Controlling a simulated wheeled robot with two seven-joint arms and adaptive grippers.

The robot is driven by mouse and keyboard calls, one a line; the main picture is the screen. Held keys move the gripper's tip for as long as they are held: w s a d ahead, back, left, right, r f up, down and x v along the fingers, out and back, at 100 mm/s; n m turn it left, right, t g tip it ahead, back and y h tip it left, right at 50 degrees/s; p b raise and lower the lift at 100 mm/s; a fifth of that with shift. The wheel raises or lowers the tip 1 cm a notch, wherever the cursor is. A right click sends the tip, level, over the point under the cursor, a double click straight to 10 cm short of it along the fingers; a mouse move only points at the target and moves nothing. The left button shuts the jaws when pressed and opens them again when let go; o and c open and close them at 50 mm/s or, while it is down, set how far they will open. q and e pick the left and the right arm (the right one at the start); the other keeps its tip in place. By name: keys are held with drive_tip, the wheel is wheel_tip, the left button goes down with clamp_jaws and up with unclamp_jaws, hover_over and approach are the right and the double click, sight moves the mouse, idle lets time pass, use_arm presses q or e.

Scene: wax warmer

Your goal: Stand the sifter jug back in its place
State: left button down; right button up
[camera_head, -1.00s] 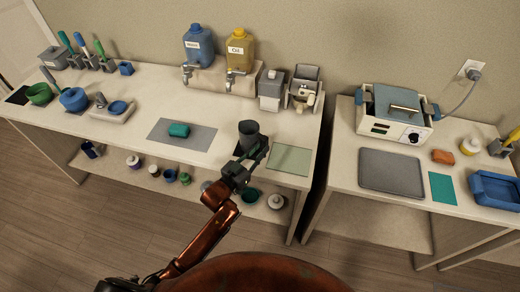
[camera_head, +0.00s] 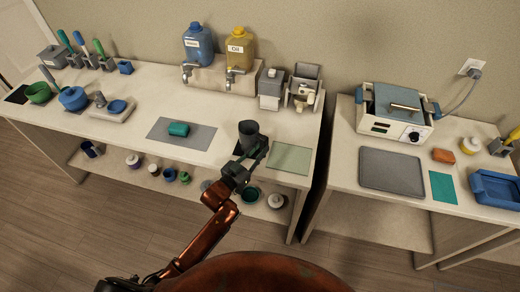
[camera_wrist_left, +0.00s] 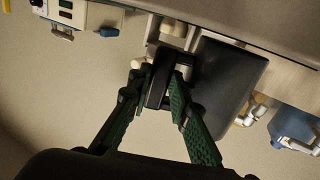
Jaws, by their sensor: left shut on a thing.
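The sifter jug, a dark grey open-topped jug (camera_head: 249,133), is upright near the front edge of the left table, just left of a pale green mat (camera_head: 291,159). I cannot tell whether its base touches the tabletop. My left gripper (camera_head: 252,158) is on the jug's near side. In the left wrist view, the green-padded fingers of the gripper (camera_wrist_left: 158,84) are shut on the jug's handle, and the dark jug body (camera_wrist_left: 228,78) is beyond them to the right. My right gripper is not in view.
The pale green mat is bare. A gap separates the left table from the right table (camera_head: 345,150).

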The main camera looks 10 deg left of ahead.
use_arm(q)
drive_tip(key=shift+f, duration=0.35)
idle(0.4)
drive_tip(key=c, duration=1.7)
unclamp_jaws()
drive_tip(key=shift+s+a, duration=0.1)
drive_tip(key=shift+p+v, duration=1.8)
drive_tip(key=shift+v, duration=2.05)
drive_tip(key=shift+s, duration=0.1)
